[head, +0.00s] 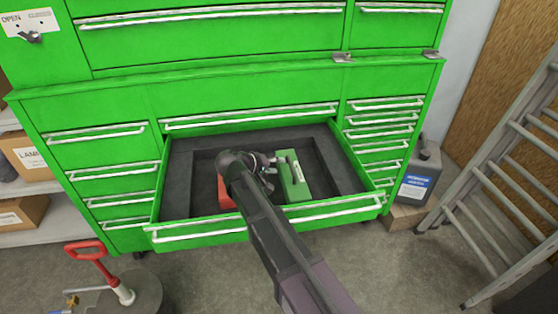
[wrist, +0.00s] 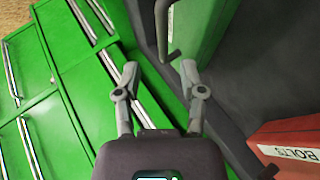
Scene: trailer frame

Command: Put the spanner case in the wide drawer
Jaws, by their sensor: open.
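The wide drawer (head: 200,232) is pulled out, with a dark lined floor. A green case (head: 293,180) with a pale label lies inside it, right of the middle; I take it for the spanner case, though its label is unreadable. In the wrist view the case (wrist: 205,30) is at the top, with a dark handle (wrist: 162,28) along its side. My gripper (head: 267,168) is over the drawer, just left of the case. In the wrist view its two fingers (wrist: 160,74) are apart with nothing held between them, and the handle's end is just beyond the fingertips.
Free drawer floor (head: 340,170) lies right of the case. A jug (head: 418,172) and ladder (head: 500,170) stand right of the cabinet.

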